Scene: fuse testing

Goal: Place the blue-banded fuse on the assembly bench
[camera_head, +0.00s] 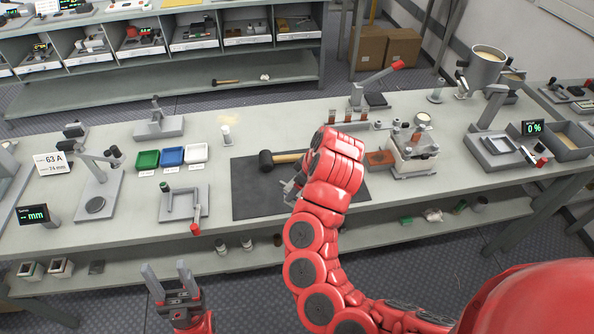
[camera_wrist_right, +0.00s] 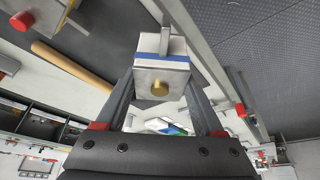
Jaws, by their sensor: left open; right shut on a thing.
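The blue-banded fuse (camera_wrist_right: 162,75) is a pale block with a blue band and a brass end cap. My right gripper (camera_wrist_right: 160,85) is shut on it, with a finger on each side. In the head view my right gripper (camera_head: 293,187) is over the right part of a dark mat on the assembly bench (camera_head: 270,120), partly hidden by my red wrist. The fuse cannot be made out there, and I cannot tell whether it touches the mat. My left gripper (camera_head: 173,280) is open and empty, in front of the bench's near edge.
A mallet (camera_head: 265,160) lies on the dark mat (camera_head: 255,195). Green (camera_head: 147,160), blue (camera_head: 171,156) and white (camera_head: 196,153) trays and a clamp fixture (camera_head: 183,203) stand left of it. A grey device (camera_head: 412,155) stands to the right. The mat's left front is clear.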

